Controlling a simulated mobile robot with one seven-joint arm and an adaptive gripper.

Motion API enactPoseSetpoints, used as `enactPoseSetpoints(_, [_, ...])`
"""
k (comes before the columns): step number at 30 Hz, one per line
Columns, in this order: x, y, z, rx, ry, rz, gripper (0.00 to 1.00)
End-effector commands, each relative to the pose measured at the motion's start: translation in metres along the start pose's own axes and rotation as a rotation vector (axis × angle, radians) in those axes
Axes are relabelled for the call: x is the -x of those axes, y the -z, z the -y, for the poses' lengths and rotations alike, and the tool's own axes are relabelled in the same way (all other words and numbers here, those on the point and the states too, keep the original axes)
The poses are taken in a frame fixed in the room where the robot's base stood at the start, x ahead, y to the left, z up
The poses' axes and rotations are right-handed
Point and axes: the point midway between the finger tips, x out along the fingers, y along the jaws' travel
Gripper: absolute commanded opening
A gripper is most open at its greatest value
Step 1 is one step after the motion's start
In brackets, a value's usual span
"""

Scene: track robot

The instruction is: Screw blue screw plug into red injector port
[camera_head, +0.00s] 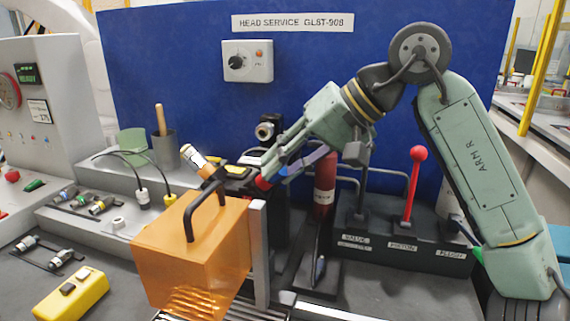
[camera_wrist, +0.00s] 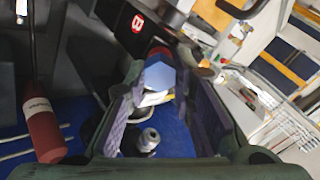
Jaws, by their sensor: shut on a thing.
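My gripper (camera_head: 275,178) reaches down to the left, near the top of the dark fixture behind the orange box. In the wrist view, my gripper (camera_wrist: 158,82) has its two purple-padded fingers around the blue screw plug (camera_wrist: 159,75), whose hexagonal head faces the camera. The red injector port (camera_wrist: 156,53) shows as a red rim directly behind the plug, in line with it. A red part (camera_head: 262,183) also shows at the fingertips in the head view. The plug's far end is hidden, so I cannot tell how deep it sits in the port.
An orange translucent box (camera_head: 190,255) with a black handle stands close in front of the fixture. A red cylinder (camera_head: 325,182) stands to the right, beside the red-knobbed lever (camera_head: 412,185). A blue panel (camera_head: 180,60) closes the back. A yellow control box (camera_head: 70,295) lies front left.

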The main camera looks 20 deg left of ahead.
Motion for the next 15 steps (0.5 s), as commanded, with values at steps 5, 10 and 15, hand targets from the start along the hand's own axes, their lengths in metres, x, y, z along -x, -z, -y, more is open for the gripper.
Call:
enactPoseSetpoints(5, [0.0001,0.0001,0.0002,0.000,0.000,0.000,0.00])
enactPoseSetpoints(10, [0.0002,0.0000,0.0001,-0.121,-0.001,0.000,0.00])
enactPoseSetpoints(15, [0.0003,0.0002,0.0000,-0.412,-0.002,-0.001,0.00])
